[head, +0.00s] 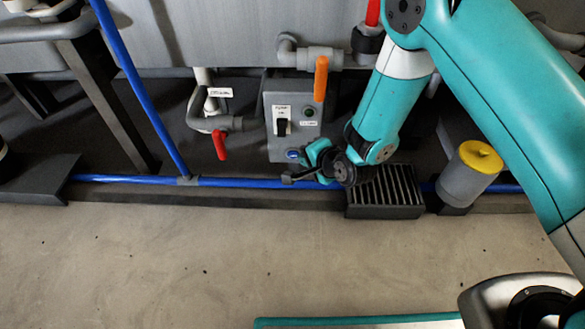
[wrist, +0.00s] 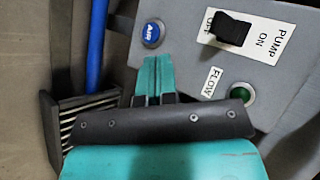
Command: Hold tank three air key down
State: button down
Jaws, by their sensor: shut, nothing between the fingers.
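In the wrist view the AIR key (wrist: 152,33) shows uncovered, just beyond my fingertips. My gripper (wrist: 154,60) is shut and empty, its teal fingers together and pointing toward the key. A small gap shows between tips and key in the picture; I cannot tell the depth. In the head view my gripper (head: 318,152) is just right of the key, at the box's lower edge. No tank number is readable.
The box also carries a black pump switch (wrist: 231,30) and a green FLOW lamp (wrist: 241,93). An orange lever (head: 320,79) stands above the box, and a red valve handle (head: 219,145) is left. A blue pipe (head: 240,183) and slotted grate (head: 385,195) lie below.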

aim_at(293, 154)
jog(key=s+a+f+m+t+y, duration=0.1)
jog(key=s+a+f+m, duration=0.3)
jog(key=f, duration=0.4)
jog(key=shift+s+f+y, duration=0.2)
jog(key=shift+f+y, duration=0.05)
jog(key=shift+y, duration=0.05)
jog(key=shift+w+b, duration=0.1)
jog(key=shift+b, duration=0.2)
jog(key=w+b, duration=0.5)
jog(key=w, duration=0.3)
jog(key=shift+w+d, duration=0.2)
jog(key=shift+w, duration=0.15)
dwell(1.1)
jog(key=shift+w, duration=0.4)
